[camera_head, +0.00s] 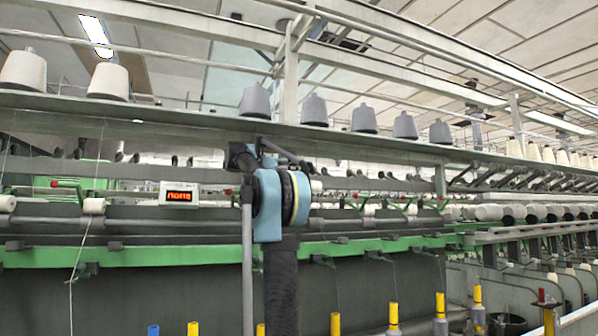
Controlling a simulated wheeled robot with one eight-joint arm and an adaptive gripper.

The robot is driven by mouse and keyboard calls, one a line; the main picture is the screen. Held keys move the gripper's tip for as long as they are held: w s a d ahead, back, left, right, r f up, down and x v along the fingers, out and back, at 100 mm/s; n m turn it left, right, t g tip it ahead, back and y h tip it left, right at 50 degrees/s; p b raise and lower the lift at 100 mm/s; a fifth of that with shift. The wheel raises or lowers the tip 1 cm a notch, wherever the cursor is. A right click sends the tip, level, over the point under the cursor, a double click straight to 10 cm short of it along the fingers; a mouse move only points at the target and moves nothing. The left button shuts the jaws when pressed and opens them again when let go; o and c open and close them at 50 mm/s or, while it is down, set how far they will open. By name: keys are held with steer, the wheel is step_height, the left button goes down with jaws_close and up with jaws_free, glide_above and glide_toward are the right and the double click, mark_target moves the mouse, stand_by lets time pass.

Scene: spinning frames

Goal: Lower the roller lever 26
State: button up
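Roller levers with white rollers and red knobs line the machine above a green rail. One at the left has a white roller (94,206) and a red knob (54,184). More rollers (368,210) show right of my arm. No number is readable on any lever, so I cannot tell which is 26. My arm, with a blue joint, stands in the middle and covers part of the lever row. I cannot make out my gripper's fingers; they seem hidden behind my arm.
A small display (179,194) with red letters reads "none". The green rail (150,254) runs across the machine. Grey cones (314,110) and pale cones (108,82) stand on the shelf above. Yellow-topped bobbins (393,314) stand low in front. A thread hangs at the left.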

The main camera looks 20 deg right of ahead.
steer(key=shift+d, duration=1.2)
steer(key=shift+c, duration=0.4)
jaws_close()
steer(key=shift+s, duration=0.1)
